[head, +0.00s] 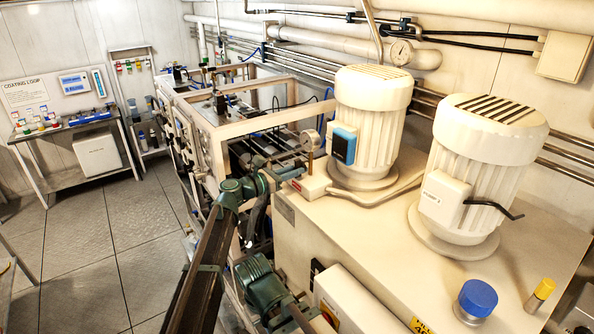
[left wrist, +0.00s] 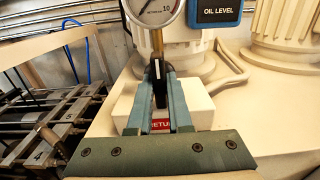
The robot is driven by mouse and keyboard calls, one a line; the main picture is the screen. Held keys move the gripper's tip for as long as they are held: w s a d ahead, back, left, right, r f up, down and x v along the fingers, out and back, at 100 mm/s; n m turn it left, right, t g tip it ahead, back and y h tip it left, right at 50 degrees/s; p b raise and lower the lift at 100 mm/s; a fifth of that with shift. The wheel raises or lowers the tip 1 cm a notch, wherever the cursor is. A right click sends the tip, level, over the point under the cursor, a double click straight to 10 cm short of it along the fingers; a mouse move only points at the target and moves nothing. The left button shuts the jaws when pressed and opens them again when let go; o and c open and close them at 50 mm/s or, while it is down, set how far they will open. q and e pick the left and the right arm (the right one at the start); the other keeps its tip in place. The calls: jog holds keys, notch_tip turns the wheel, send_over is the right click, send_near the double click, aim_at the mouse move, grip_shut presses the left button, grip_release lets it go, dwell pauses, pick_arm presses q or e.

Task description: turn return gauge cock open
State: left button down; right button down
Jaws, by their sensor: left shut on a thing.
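The return gauge (left wrist: 157,10) is a round white dial on a brass stem, cut by the top edge of the left wrist view. It also shows small in the head view (head: 311,140). Below it, a white block (left wrist: 207,108) carries a red label (left wrist: 160,124) that starts "RETU"; the fingers partly cover it. My left gripper (left wrist: 159,72) is shut on the dark, narrow cock handle (left wrist: 160,88) under the dial. The handle looks upright between the blue-grey fingers, which hide most of it. In the head view my left gripper (head: 288,172) reaches in beside the block.
Two large cream motors (head: 372,120) (head: 484,170) stand on the cream tank top behind and right. A blue oil level box (left wrist: 217,12) is near the dial. A blue cap (head: 478,298) sits at the front right. Pipes and rods (left wrist: 40,130) lie left.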

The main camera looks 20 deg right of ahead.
dwell(0.3)
pick_arm(q)
jog(key=c, duration=0.8)
grip_release()
jog(key=shift+c, duration=0.2)
jog(key=v, duration=1.3)
jog(key=shift+a, duration=0.4)
jog(key=shift+s, duration=0.1)
